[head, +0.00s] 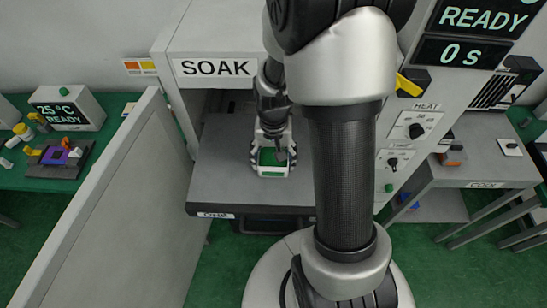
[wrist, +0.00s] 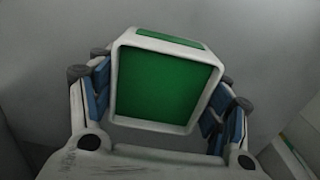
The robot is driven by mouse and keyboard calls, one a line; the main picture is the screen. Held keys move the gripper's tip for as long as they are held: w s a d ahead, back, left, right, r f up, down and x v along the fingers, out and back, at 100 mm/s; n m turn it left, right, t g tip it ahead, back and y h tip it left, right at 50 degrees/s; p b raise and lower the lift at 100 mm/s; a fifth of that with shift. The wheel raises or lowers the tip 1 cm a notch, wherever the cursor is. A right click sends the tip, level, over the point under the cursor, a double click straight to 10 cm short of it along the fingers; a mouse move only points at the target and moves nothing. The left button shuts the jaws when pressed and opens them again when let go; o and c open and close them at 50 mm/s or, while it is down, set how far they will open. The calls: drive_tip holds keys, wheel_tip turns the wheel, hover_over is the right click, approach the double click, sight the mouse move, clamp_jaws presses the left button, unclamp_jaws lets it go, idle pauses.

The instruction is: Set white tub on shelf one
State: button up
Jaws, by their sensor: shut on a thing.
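The white tub (head: 273,172) is small and square with a green face inside its white rim. My gripper (head: 271,154) is shut on it, with one finger on each side. In the wrist view the tub (wrist: 152,126) sits between the blue finger pads, its green face toward the camera. In the head view the tub is over the grey shelf (head: 225,185) at the open SOAK chamber. I cannot tell whether it touches the shelf. A small label (head: 215,215) on the shelf's front edge is too small to read.
The chamber door (head: 105,205) stands open at the left. A dark slot is below the shelf. Heat dials (head: 416,130) are on the panel at the right, beside a grey COOL stand (head: 485,184). A green bench with a display box (head: 66,110) is at the far left.

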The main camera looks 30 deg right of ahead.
drive_tip(key=o, duration=1.1)
drive_tip(key=shift+o, duration=0.2)
wheel_tip(320, 180, up, 12)
drive_tip(key=p, duration=0.3)
drive_tip(key=s+a+r+n+t, duration=0.4)
drive_tip(key=s+a+r+n, duration=0.2)
drive_tip(key=s+a+r, duration=0.4)
drive_tip(key=s+r, duration=0.3)
drive_tip(key=s, duration=0.1)
drive_tip(key=shift+a+r+n+t, duration=0.25)
drive_tip(key=shift+a+n+t, duration=0.05)
drive_tip(key=shift+a+n, duration=0.1)
drive_tip(key=shift+w, duration=0.1)
